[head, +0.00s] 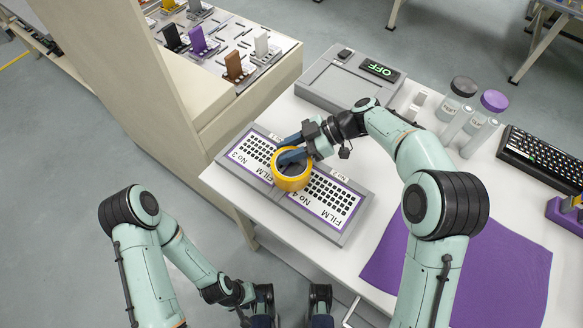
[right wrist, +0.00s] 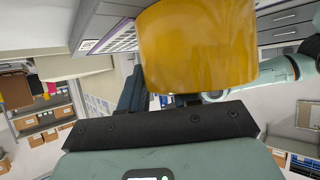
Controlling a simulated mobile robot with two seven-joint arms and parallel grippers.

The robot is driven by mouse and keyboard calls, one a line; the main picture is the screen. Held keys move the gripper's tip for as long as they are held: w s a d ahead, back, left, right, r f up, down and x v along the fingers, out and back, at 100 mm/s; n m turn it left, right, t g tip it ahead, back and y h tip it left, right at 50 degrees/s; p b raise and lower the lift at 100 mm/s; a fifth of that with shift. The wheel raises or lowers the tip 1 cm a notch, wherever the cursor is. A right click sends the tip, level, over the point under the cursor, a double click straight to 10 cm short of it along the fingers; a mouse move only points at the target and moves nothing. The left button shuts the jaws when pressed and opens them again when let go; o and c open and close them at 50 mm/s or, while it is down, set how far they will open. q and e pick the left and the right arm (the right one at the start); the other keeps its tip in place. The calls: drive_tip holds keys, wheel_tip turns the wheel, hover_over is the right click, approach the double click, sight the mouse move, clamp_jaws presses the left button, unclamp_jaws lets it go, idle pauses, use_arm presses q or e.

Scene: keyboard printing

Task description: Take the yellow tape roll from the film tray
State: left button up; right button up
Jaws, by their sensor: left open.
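The yellow tape roll (head: 291,182) is at the film tray, over the middle between the No 3 and No 4 halves. The grey film tray (head: 352,228) lies at the table's near left edge. My right gripper (head: 283,151) is at the roll's far side, with one blue finger inside the ring and one outside, closed on its wall. In the right wrist view the roll (right wrist: 198,45) fills the space before the palm and hides one finger. I cannot tell whether the roll touches the tray. My left gripper (head: 291,290) is open and empty, low in front of the table.
A grey device with a green OFF display (head: 380,69) stands behind the tray. Lidded jars (head: 463,87), a black keyboard (head: 541,157) and a purple mat (head: 480,265) are to the right. A beige partition (head: 150,100) with a shelf rises at the left.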

clamp_jaws()
drive_tip(key=shift+f, duration=0.1)
idle(1.1)
